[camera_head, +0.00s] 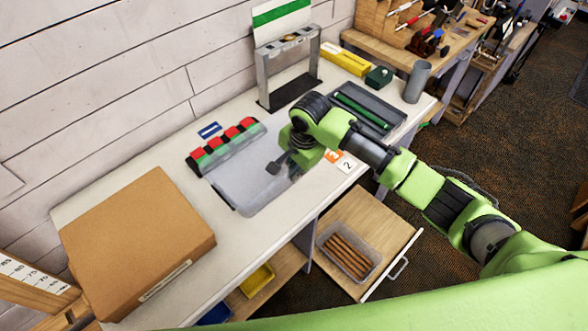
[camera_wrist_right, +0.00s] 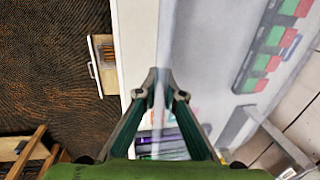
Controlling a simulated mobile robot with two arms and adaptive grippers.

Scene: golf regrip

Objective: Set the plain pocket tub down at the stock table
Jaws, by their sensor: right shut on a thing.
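The plain pocket tub (camera_head: 248,190) is a clear grey, see-through tub over the white stock table (camera_head: 165,150). It lies just in front of a dark rack of red and green pieces (camera_head: 225,143). My right gripper (camera_head: 281,166) is at the tub's right end. In the right wrist view my gripper's fingertips (camera_wrist_right: 160,78) are shut on the near wall of the tub (camera_wrist_right: 200,70). Red and green pieces (camera_wrist_right: 270,50) show beyond the tub. I cannot tell whether the tub's base touches the tabletop. My left gripper is not in view.
A large cardboard box (camera_head: 135,240) fills the table's left end. A grey tray with a green bar (camera_head: 365,108), a grey cup (camera_head: 417,80) and a metal frame stand right. Below, an open drawer (camera_head: 365,210) holds a tub of brown sticks (camera_head: 347,250).

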